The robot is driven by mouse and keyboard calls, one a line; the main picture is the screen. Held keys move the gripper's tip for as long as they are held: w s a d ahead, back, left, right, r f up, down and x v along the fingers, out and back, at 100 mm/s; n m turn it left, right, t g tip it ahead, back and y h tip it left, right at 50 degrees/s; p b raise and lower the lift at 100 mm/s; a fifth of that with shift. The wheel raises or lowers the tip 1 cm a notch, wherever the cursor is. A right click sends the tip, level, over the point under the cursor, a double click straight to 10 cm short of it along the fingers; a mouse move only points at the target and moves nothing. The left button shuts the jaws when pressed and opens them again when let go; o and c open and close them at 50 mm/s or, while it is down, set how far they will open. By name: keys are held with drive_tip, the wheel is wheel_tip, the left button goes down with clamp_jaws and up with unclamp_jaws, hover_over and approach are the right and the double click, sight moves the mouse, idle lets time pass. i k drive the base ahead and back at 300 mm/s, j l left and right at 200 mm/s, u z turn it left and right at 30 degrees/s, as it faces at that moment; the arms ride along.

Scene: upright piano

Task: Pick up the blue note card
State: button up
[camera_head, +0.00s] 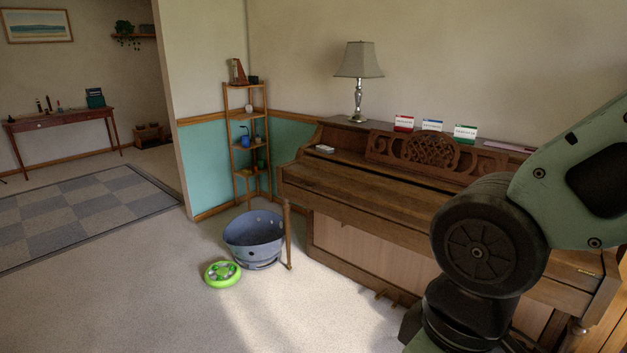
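The blue note card (432,125) is a small white card with a blue band. It stands on top of the upright piano (345,175), behind the carved music stand. It is between a red-banded card (404,123) on its left and a green-banded card (465,132) on its right. Its lower edge looks partly hidden by the music stand. My arm fills the right side of the picture, in front of the piano. My gripper is not in view.
A lamp (358,90) stands on the piano, left of the cards. A small white object (325,149) lies near the piano's left end. A grey tub (254,240) and a green disc-shaped object (222,273) are on the floor at left. Floor in front is clear.

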sight(427, 123)
drive_tip(key=i+u, duration=0.15)
drive_tip(key=i, duration=0.85)
drive_tip(key=i+u, duration=0.2)
drive_tip(key=i, duration=0.85)
drive_tip(key=i+z, duration=0.4)
drive_tip(key=i+j+z, duration=0.1)
drive_tip(key=i+z, duration=0.25)
drive_tip(key=i, duration=0.25)
drive_tip(key=i+z, duration=0.55)
drive_tip(key=k+j, duration=0.05)
drive_tip(key=k, duration=0.05)
